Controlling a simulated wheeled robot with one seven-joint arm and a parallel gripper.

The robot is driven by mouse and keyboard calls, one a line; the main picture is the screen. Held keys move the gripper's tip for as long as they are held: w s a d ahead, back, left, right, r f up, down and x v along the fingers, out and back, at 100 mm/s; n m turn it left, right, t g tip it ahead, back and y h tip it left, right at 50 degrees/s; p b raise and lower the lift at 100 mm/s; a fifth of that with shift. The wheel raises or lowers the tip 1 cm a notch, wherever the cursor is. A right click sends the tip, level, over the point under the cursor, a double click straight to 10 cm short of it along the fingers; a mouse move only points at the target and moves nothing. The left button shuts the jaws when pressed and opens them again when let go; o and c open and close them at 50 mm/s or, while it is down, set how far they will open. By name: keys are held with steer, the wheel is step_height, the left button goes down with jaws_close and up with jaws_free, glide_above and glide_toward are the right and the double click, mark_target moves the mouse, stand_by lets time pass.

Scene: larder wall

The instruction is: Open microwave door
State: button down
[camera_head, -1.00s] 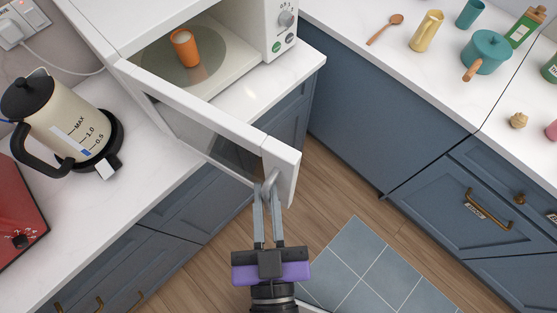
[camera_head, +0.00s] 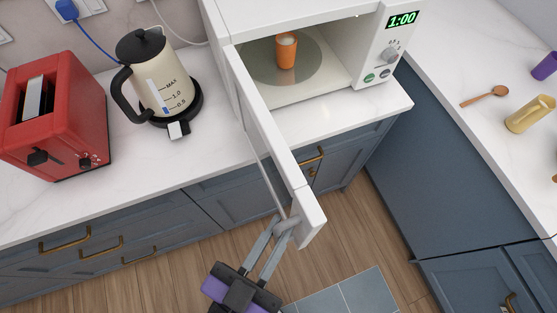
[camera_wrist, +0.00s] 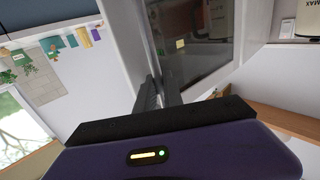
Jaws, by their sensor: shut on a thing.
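The white microwave (camera_head: 366,62) stands on the counter at the top of the head view, its cavity showing and its display reading 1:00. Its door (camera_head: 262,128) stands wide open, hinged at the left and swung out over the counter's front edge. An orange cup (camera_head: 287,52) is on the glass plate inside. My gripper (camera_head: 283,228) is shut on the door handle (camera_head: 289,222) at the door's free end. In the wrist view the fingers (camera_wrist: 160,92) reach to the door edge beside the dark door window (camera_wrist: 195,40). The grip itself is partly hidden there.
A cream kettle (camera_head: 160,80) and a red toaster (camera_head: 55,115) stand on the counter left of the door. A wooden spoon (camera_head: 485,97) and a yellow jug (camera_head: 531,114) lie on the right counter.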

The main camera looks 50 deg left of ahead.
steer(key=c, duration=1.8)
jaws_free()
steer(key=shift+a, duration=0.2)
steer(key=shift+o, duration=0.2)
steer(key=b+v, duration=0.2)
steer(key=v, duration=0.6)
steer(key=shift+w+f, duration=0.1)
steer(key=w+d+f+m+g+h+b, duration=0.1)
steer(key=d+f+h, duration=0.1)
steer(key=d, duration=1.1)
steer(key=w+d+f+m+g+h, duration=0.1)
steer(key=w+d+f+m+h, duration=0.1)
steer(key=d, duration=1.2)
step_height(320, 180, down, 2)
steer(key=shift+d+f+h+b, duration=0.1)
steer(key=shift+d+h+b, duration=0.1)
steer(key=shift+h+b, duration=0.3)
